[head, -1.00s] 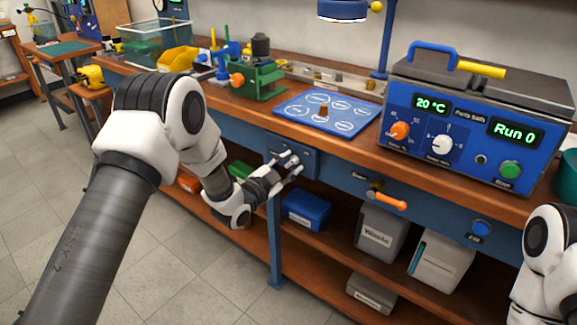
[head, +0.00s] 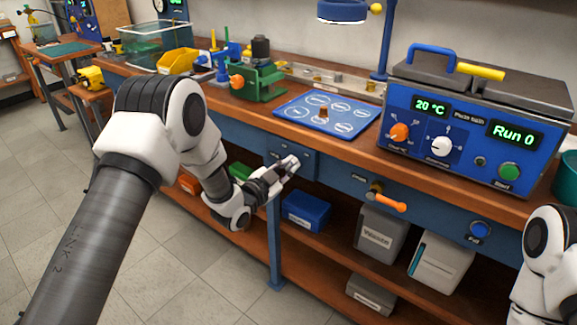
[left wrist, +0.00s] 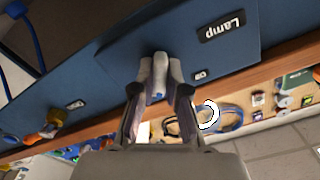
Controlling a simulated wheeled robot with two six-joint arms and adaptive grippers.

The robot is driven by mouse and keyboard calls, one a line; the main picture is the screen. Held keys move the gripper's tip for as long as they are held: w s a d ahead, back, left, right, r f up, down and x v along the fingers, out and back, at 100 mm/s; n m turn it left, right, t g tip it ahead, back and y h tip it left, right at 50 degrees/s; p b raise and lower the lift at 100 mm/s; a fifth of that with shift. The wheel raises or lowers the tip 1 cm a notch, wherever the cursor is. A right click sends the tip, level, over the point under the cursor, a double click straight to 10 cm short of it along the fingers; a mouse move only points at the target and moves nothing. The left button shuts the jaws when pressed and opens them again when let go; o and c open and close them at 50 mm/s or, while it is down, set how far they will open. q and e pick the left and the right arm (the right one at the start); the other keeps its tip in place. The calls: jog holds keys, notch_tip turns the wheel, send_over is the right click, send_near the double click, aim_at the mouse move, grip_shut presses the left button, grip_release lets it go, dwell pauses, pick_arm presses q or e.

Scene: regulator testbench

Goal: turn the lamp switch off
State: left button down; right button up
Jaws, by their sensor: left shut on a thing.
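The lamp switch (left wrist: 158,76) is a small lever on a blue plate on the bench's front rail, beside the label "Lamp" (left wrist: 222,27). In the left wrist view, my left gripper (left wrist: 160,72) has its two fingertips on either side of the lever, shut on it. In the head view, my left gripper (head: 291,162) is at the switch plate (head: 307,160) below the bench top, and its fingers hide the lever. The blue lamp head (head: 342,11) hangs above the back of the bench. My right gripper is out of view.
An orange-handled valve (head: 388,203) and a blue button (head: 480,229) sit on the same rail to the right. A blue mat (head: 290,108) and the control box (head: 455,178) are on the bench above. Bins, including a blue one (head: 306,212), stand on the shelf below.

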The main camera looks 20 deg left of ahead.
pick_arm(q)
jog(key=n+p, duration=0.1)
jog(key=n, duration=0.6)
jog(key=n+p, duration=0.1)
jog(key=n, duration=0.2)
jog(key=shift+n, duration=2)
jog(key=c, duration=1.2)
grip_release()
